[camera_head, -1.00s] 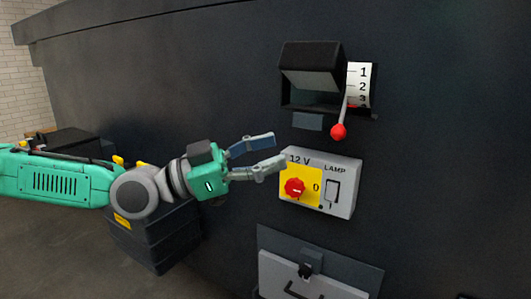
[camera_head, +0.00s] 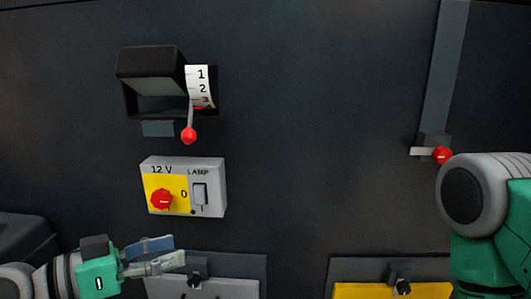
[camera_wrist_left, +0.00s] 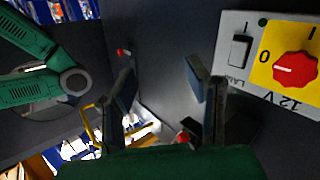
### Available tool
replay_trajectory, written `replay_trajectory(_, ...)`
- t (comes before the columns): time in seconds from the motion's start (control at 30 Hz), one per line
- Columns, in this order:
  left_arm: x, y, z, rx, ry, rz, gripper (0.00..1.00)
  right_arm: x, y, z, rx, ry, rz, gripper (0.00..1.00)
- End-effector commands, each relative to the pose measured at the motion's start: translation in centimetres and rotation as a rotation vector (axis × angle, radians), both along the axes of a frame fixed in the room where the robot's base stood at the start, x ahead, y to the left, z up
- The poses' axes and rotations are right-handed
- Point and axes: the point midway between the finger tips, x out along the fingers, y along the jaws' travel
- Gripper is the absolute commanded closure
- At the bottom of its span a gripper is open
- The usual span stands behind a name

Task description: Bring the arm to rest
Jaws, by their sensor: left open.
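My left gripper (camera_head: 178,250) is at the lower left of the head view, open, with its fingers apart and nothing between them. It sits below the grey control box (camera_head: 218,207) with the yellow 12 V panel and red knob (camera_head: 162,199). In the left wrist view my left gripper (camera_wrist_left: 160,82) shows two spread fingers, and the red knob (camera_wrist_left: 295,68) is at the right, clear of them. My right arm (camera_head: 478,200) comes in at the right edge of the head view. Its gripper is not visible.
Above the box is a black housing (camera_head: 150,65) with a numbered scale (camera_head: 198,85) and a red-tipped lever (camera_head: 189,134). Another red knob (camera_head: 441,155) is beside my right arm. A yellow panel (camera_head: 350,291) is at the bottom. The dark wall between is bare.

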Motion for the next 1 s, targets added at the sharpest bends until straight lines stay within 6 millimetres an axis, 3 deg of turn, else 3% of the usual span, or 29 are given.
replay_trajectory(0.03, -1.2, -1.3, -4.2, 0.034, 0.144, -0.011, 0.57, 0.0, 0.0, 0.0, 0.000, 0.000, 0.000, 0.60)
replay_trajectory(0.23, -7.0, -1.9, -17.8, 0.181, 0.634, 0.069, 0.57, 0.0, 0.0, 0.0, 0.000, 0.000, 0.000, 0.60)
replay_trajectory(0.4, -13.7, 1.2, -27.1, 0.381, 0.952, 0.216, 0.57, 0.0, 0.0, 0.0, 0.000, 0.000, 0.000, 0.60)
replay_trajectory(0.5, -17.4, 4.1, -30.9, 0.517, 1.075, 0.326, 0.57, 0.0, 0.0, 0.0, 0.000, 0.000, 0.000, 0.60)
replay_trajectory(0.7, -21.7, 9.2, -34.3, 0.723, 1.167, 0.508, 0.57, 0.0, 0.0, 0.0, 0.000, 0.000, 0.000, 0.60)
replay_trajectory(0.83, -22.7, 10.8, -34.9, 0.781, 1.174, 0.565, 0.57, 0.0, 0.0, 0.0, 0.000, 0.000, 0.000, 0.60)
replay_trajectory(1.0, -22.8, 11.1, -35.0, 0.792, 1.176, 0.580, 0.57, 0.0, 0.0, 0.0, 0.000, 0.000, 0.000, 0.60)
